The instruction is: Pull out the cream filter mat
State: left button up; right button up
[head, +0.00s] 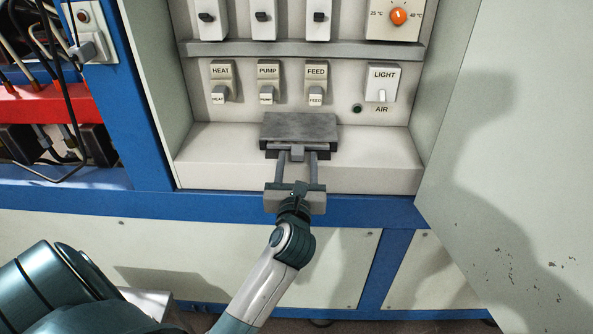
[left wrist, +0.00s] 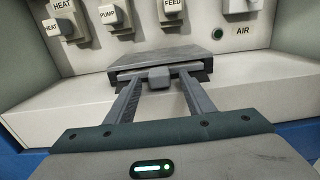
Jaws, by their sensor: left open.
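No cream filter mat shows clearly in either view. A dark grey filter housing (head: 298,129) sits on the cream ledge at the bottom of the cabinet, and it also shows in the left wrist view (left wrist: 165,58). A small grey pull tab (left wrist: 159,77) sticks out of its front slot. My left gripper (head: 297,156) is in front of the housing. Its fingers are open, one on each side of the tab, with gaps visible in the left wrist view (left wrist: 160,82). What lies inside the housing is hidden. My right gripper is not in view.
Switches labelled HEAT (head: 221,78), PUMP (head: 268,78), FEED (head: 316,78) and LIGHT (head: 382,82) are above the housing. A green AIR lamp (head: 357,108) is at its upper right. An open cabinet door (head: 520,140) stands at the right. The ledge (head: 375,170) is clear beside the housing.

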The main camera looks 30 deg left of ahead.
pick_arm(q)
jog(key=shift+w+a, duration=0.4)
jog(key=shift+w, duration=0.2)
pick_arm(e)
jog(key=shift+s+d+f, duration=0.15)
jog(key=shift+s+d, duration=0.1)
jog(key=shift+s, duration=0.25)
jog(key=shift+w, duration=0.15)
pick_arm(q)
grip_shut()
jog(key=shift+s+d+p, duration=0.3)
jog(key=shift+s, duration=0.2)
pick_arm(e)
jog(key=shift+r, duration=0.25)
pick_arm(q)
jog(key=shift+s+d, duration=0.1)
jog(key=shift+s, duration=0.05)
